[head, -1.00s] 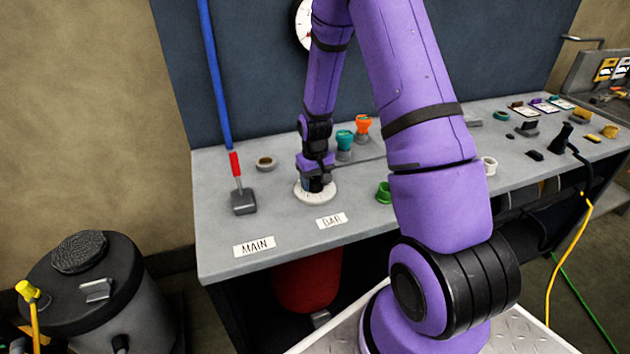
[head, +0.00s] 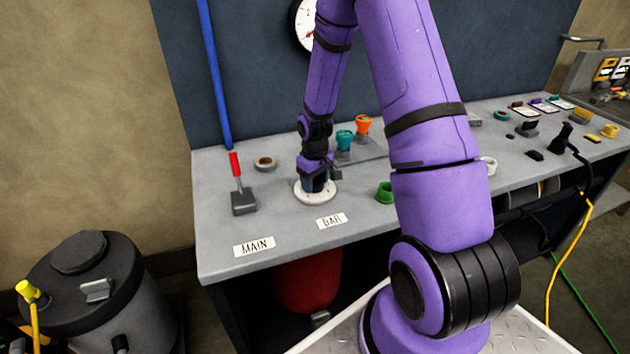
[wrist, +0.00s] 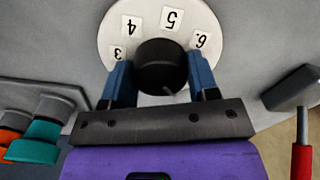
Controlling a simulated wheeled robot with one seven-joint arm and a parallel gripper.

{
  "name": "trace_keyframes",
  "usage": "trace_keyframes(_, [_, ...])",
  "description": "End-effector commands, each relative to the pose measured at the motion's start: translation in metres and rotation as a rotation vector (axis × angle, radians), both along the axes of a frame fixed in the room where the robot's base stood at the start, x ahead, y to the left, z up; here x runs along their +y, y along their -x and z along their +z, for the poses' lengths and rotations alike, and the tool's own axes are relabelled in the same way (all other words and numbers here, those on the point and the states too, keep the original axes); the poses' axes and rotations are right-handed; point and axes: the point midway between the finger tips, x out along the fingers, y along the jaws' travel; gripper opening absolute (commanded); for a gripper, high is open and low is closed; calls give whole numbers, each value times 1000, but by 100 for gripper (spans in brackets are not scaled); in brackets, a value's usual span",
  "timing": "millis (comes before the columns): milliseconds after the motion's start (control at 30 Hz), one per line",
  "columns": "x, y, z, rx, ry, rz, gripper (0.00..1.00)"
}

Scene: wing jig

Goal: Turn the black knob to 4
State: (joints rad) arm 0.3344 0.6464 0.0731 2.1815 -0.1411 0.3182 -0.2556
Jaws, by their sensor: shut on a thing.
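The black knob (wrist: 160,62) sits in the middle of a round white dial (wrist: 112,38). In the wrist view the numbers 3, 4, 5 and 6 show upside down around its far side. A short pale line shows on the knob's near edge, pointing away from these numbers. My gripper (wrist: 161,80) has its blue fingers on either side of the knob and is shut on it. In the head view my gripper (head: 316,183) stands upright over the dial (head: 315,201) and hides the knob and most of the markings.
A red-handled lever (head: 237,175) stands left of the dial, near the MAIN label (head: 254,246). A BAR label (head: 332,221) lies in front. A gauge (head: 303,27) hangs on the back panel.

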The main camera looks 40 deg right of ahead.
Motion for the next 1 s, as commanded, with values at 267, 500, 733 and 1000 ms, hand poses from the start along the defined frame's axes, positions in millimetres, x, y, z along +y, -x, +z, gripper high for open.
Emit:
trace_keyframes(267, [0, 0, 0, -1, 0, -1, 80])
trace_keyframes(500, [0, 0, 2, -1, 0, -1, 80])
trace_keyframes(733, [0, -1, 30, -4, 2, -1, 80])
trace_keyframes(1000, [0, -1, 79, -5, 1, -2, 80])
